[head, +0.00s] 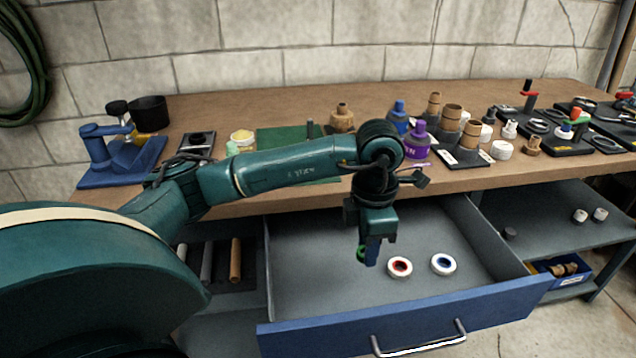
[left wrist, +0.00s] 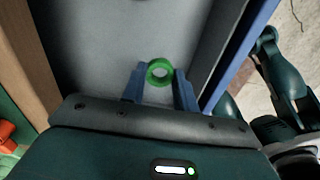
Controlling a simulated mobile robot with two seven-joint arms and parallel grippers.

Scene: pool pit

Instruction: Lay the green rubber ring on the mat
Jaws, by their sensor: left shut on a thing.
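The green rubber ring (head: 361,254) is between the fingers of my left gripper (head: 371,252), which is shut on it. They are above the open drawer, near two white rings. The left wrist view shows the ring (left wrist: 159,72) upright between the blue fingertips (left wrist: 159,86), with the grey drawer floor behind it. The green mat (head: 278,136) lies on the bench top, behind my left arm, which hides part of it. My right gripper is not in view in the head view.
The open drawer (head: 405,326) holds a white ring with a red centre (head: 400,267) and one with a blue centre (head: 443,264). Bottles (head: 417,140) and wooden cups stand right of the mat. A blue vise-like stand (head: 107,158) and black cup (head: 149,110) are at left.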

